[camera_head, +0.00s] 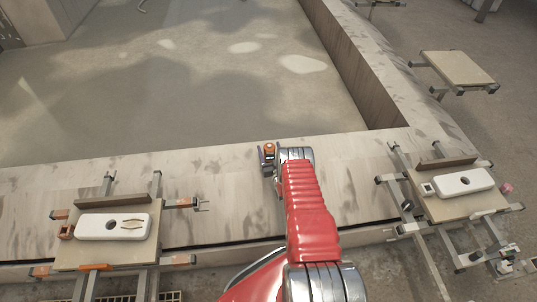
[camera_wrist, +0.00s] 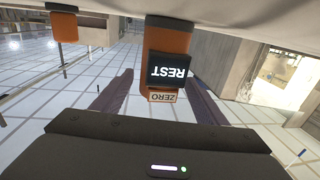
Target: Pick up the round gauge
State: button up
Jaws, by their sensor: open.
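My gripper (camera_head: 268,162) is open over the pale ledge in the head view, seen small at the arm's end. In the wrist view its two dark fingers (camera_wrist: 158,76) stand apart, one on each side of an orange block-like thing (camera_wrist: 166,37). That thing bears a black panel reading REST, upside down, and a small tag reading ZERO. A small orange top (camera_head: 269,147) shows at the gripper in the head view. I cannot tell whether this is the round gauge, or whether the fingers touch it. No other clear round gauge shows.
White oblong plates with dark round holes lie on a left board (camera_head: 75,256) and a right board (camera_head: 425,205), both on metal frames. A tan plier-like piece (camera_head: 132,222) lies on the left plate. Another orange block (camera_wrist: 64,27) shows in the wrist view.

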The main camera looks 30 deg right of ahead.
jog(key=shift+w+d, duration=0.15)
jog(key=shift+w, duration=0.2)
dwell(0.3)
jog(key=c, duration=1.2)
